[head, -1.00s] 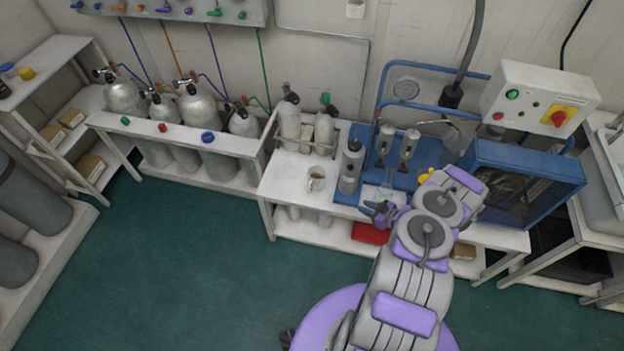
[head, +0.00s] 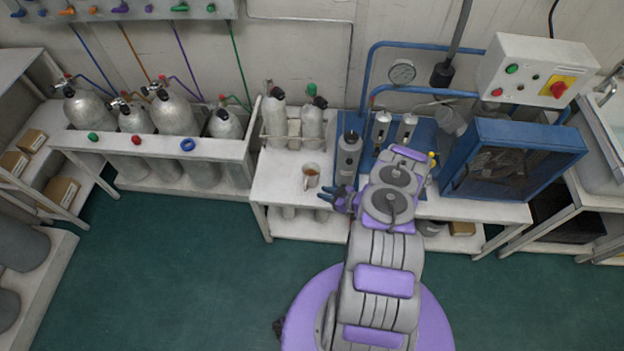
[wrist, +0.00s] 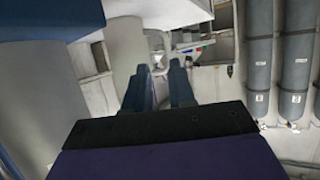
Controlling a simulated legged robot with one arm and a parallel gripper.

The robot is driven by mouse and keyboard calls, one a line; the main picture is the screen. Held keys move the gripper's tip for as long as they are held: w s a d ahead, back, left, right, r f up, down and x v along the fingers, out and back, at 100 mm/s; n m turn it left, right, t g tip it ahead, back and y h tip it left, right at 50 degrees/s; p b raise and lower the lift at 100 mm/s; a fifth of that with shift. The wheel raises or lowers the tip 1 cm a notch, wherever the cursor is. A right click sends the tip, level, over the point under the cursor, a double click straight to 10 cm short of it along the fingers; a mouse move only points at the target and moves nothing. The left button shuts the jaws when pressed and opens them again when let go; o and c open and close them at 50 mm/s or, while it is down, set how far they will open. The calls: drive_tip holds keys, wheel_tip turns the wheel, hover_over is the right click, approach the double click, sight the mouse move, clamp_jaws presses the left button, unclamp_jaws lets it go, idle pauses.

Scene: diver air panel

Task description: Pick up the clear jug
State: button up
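A small jug-like vessel with a handle and a brownish inside (head: 311,176) stands upright on the white bench in the head view. It looks like the clear jug, though it is too small to be sure. My gripper (head: 334,197) is just to its right and nearer the bench's front edge, apart from it. In the wrist view the two blue fingers of my gripper (wrist: 160,88) stand apart with a gap between them. I cannot make out the jug in that view.
A grey cylinder (head: 348,158) stands right of the jug, beside the blue panel. Two grey bottles (head: 312,122) stand behind it. A rack of silver tanks (head: 172,112) is on the left. The green floor (head: 180,260) in front is clear.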

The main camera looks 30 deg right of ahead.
sight(305, 190)
drive_tip(key=w+a, duration=0.1)
drive_tip(key=a, duration=0.1)
drive_tip(key=w+a+f+b, duration=0.1)
drive_tip(key=w, duration=0.1)
drive_tip(key=shift+w+a+f, duration=0.1)
drive_tip(key=shift+w+a, duration=0.1)
drive_tip(key=shift+a, duration=0.2)
drive_tip(key=w, duration=0.1)
drive_tip(key=w+f+b, duration=0.2)
drive_tip(key=shift+w+a+f, duration=0.1)
drive_tip(key=shift+w+a, duration=0.2)
drive_tip(key=shift+a, duration=0.1)
drive_tip(key=shift+w+a, duration=0.2)
drive_tip(key=shift+a, duration=0.55)
drive_tip(key=shift+s+d, duration=0.1)
drive_tip(key=shift+d, duration=0.35)
clamp_jaws()
drive_tip(key=shift+s+a, duration=0.1)
drive_tip(key=shift+a, duration=0.1)
